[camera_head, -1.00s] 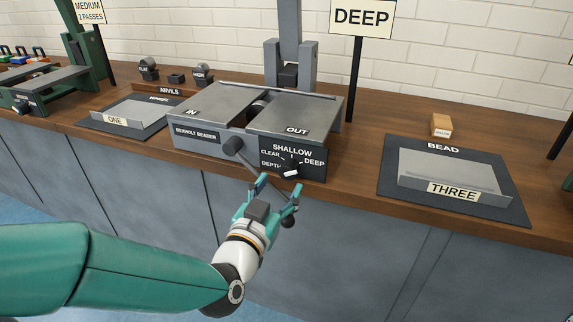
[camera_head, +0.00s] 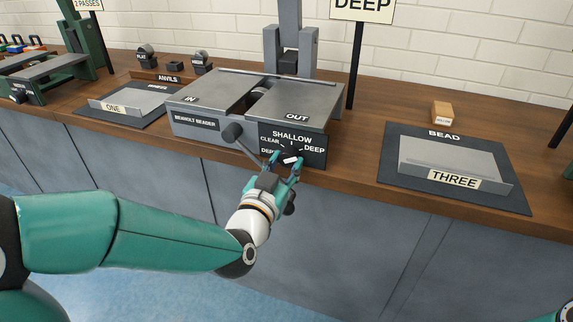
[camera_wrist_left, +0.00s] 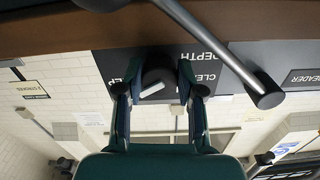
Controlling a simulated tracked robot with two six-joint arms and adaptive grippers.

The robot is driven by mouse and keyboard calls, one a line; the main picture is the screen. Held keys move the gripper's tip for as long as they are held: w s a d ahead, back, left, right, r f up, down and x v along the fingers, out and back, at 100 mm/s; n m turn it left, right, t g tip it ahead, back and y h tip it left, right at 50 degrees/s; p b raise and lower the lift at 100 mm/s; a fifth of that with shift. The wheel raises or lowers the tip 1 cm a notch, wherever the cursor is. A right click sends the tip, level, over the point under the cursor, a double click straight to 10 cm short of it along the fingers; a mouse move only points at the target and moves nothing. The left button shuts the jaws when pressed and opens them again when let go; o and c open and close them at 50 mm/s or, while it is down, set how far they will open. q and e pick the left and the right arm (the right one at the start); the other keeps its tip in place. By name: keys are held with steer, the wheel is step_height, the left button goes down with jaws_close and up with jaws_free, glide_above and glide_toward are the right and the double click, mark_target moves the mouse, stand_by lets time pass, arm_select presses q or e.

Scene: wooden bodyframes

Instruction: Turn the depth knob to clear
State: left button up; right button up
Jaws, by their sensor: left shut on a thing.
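The depth knob (camera_head: 291,158) is a dark round knob with a white mark, on the black front panel (camera_head: 318,151) of the grey beader (camera_head: 205,141). The panel reads CLEAR at left, SHALLOW at top and DEEP at right. My left gripper (camera_head: 287,162) is shut on the knob, one finger on each side. In the left wrist view the knob (camera_wrist_left: 157,80) sits between the two fingers, its white mark (camera_wrist_left: 152,90) slanting. The fingers partly cover the panel, and I cannot tell which label the mark points to. My right gripper is out of view.
A crank lever with a dark round end (camera_head: 232,131) sticks out just left of the knob, close to my left gripper. The BEAD tray (camera_head: 455,180) lies to the right and tray ONE (camera_head: 113,108) to the left.

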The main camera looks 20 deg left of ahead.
arm_select(q)
steer(key=n+b, duration=0.2)
steer(key=shift+d+f+b, duration=0.1)
steer(key=shift+f+b, duration=0.05)
steer(key=shift+b, duration=0.15)
steer(key=n+b, duration=0.8)
steer(key=shift+d+n, duration=0.15)
steer(key=shift+n, duration=0.25)
steer(key=n+b, duration=0.4)
steer(key=n, duration=0.2)
steer(key=shift+r, duration=0.2)
steer(key=n+b, duration=0.2)
steer(key=n, duration=0.2)
steer(key=shift+r+n, duration=0.1)
steer(key=shift+n, duration=0.2)
steer(key=shift+n+b, duration=0.85)
steer(key=shift+n, duration=0.55)
